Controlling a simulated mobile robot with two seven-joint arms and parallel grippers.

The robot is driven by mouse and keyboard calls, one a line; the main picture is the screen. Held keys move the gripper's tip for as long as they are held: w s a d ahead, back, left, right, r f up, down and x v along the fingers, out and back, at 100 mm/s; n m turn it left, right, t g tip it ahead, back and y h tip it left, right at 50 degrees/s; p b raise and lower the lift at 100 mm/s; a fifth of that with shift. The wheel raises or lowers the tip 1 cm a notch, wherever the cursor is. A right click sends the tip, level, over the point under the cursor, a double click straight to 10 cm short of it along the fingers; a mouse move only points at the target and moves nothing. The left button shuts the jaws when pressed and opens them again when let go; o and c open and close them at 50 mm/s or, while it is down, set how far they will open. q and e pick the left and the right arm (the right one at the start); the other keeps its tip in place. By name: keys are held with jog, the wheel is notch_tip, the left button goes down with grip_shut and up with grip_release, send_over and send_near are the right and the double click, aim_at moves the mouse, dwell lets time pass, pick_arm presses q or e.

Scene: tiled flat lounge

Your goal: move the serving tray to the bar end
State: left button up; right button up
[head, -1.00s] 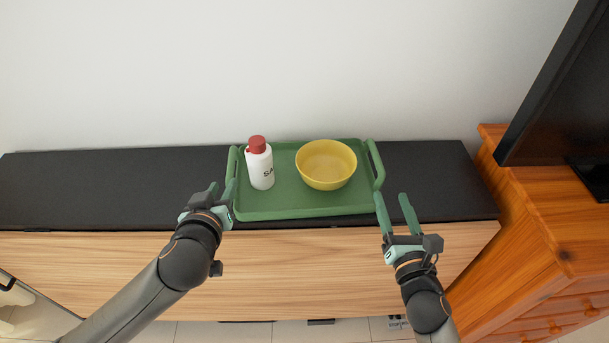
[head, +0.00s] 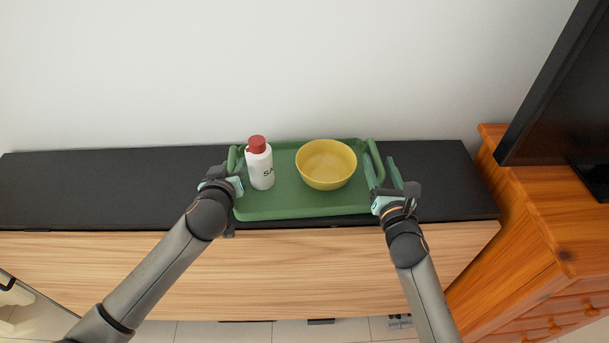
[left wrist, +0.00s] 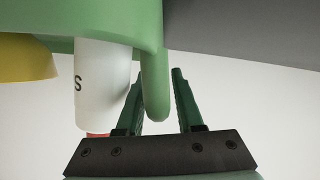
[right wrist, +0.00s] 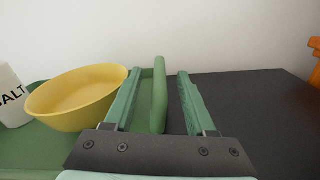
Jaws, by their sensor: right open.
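The green serving tray (head: 290,205) lies on a black cabinet top. It carries a white salt bottle with a red cap (head: 259,165) at its left and a yellow bowl (head: 326,165) right of centre. My left gripper (head: 231,168) is at the tray's left handle; in the left wrist view that handle (left wrist: 155,90) stands between the open fingers, with gaps showing. My right gripper (head: 379,163) is at the right handle; in the right wrist view its open fingers straddle that handle (right wrist: 158,95) without closing on it. My left fingertips are partly hidden in the head view.
The black cabinet top (head: 110,190) is clear on the tray's left, with a shorter clear stretch on its right. A white wall (head: 250,70) rises behind. An orange wooden chest (head: 540,230) with a black screen (head: 560,90) stands at the right.

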pick_arm(q)
grip_shut()
pick_arm(e)
jog(key=c, duration=0.6)
grip_shut()
dwell(0.4)
